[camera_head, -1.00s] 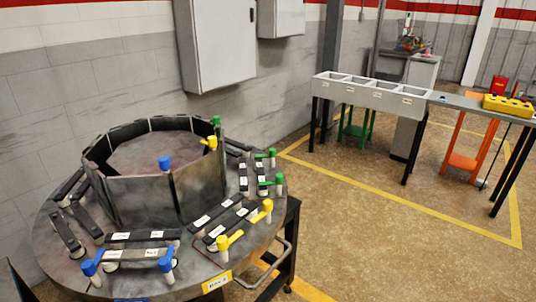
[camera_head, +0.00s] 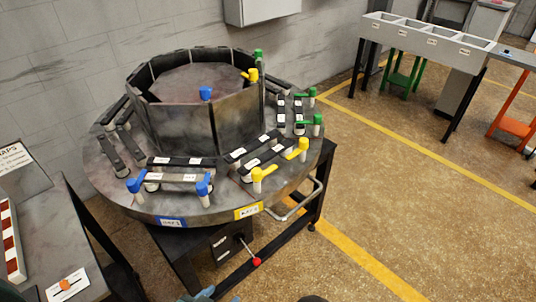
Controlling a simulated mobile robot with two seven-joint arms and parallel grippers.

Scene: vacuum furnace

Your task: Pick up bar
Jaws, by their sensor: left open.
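Dark flat bars with white labels lie around the ring on a round metal table (camera_head: 112,187). One bar (camera_head: 181,161) lies at the front, behind the blue-handled clamps (camera_head: 135,184). A lighter bar (camera_head: 171,177) lies just in front of it. Two bars (camera_head: 250,146) lie slantwise near the yellow-handled clamps (camera_head: 258,176), and others lie by the green-handled clamps (camera_head: 312,95) and at the left. Which bar is meant cannot be told. A small part of what looks like my left gripper (camera_head: 203,293) shows at the bottom edge, far below the bars and touching none. My right gripper is not clearly seen.
A raised panelled ring (camera_head: 180,125) stands in the table's middle. A grey side table (camera_head: 45,245) is at the left. A metal handle bar (camera_head: 305,203) and a red-knobbed lever (camera_head: 256,261) stick out at the front.

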